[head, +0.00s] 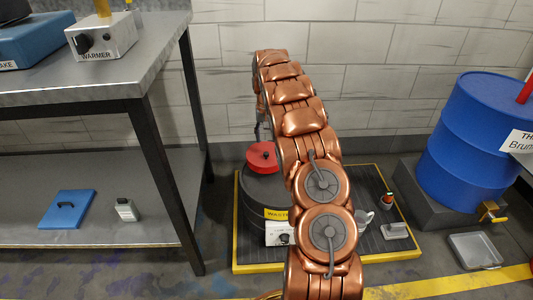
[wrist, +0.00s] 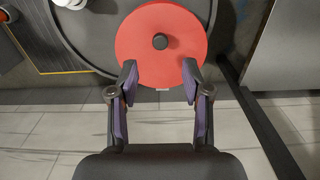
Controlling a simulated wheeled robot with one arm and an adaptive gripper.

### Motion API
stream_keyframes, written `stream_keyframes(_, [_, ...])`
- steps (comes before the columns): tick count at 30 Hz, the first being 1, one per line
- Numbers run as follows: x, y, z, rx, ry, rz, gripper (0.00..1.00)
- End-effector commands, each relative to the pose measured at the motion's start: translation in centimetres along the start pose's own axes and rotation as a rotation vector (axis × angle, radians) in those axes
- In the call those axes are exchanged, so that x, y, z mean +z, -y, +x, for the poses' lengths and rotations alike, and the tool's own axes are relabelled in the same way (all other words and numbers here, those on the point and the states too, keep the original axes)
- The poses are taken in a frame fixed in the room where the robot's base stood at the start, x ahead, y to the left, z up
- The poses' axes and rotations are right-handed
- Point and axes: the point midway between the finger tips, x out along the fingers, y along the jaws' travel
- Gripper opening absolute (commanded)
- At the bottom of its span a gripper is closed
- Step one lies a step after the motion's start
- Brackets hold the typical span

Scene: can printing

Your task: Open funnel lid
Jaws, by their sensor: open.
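The red round lid (head: 263,156) with a dark knob sits on top of the dark waste drum (head: 262,192), which is labelled WASTE. In the wrist view the red lid (wrist: 160,30) fills the upper middle, with its black knob (wrist: 160,41) at the centre. My gripper (wrist: 158,72) is open, its two fingertips over the near part of the lid on either side of the knob's line, short of the knob. Nothing is between the fingers. In the head view my copper arm hides part of the drum, and the gripper is mostly hidden behind it.
The drum stands on a yellow-edged dark platform (head: 408,241) by a tiled wall. A metal table (head: 150,75) with a lower shelf is at left. A blue barrel (head: 462,130) with a tap stands at right, a grey tray (head: 474,252) below it.

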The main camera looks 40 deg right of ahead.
Motion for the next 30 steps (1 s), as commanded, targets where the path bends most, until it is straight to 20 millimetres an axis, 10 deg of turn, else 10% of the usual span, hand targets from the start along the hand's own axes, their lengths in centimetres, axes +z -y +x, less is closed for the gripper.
stream_keyframes(15, [0.0,0.0,6.5,0.001,-0.001,0.000,0.49])
stream_keyframes(26, [0.0,0.0,7.2,0.000,-0.001,0.000,0.49])
stream_keyframes(30, [0.0,0.0,7.2,0.000,0.000,0.000,0.34])
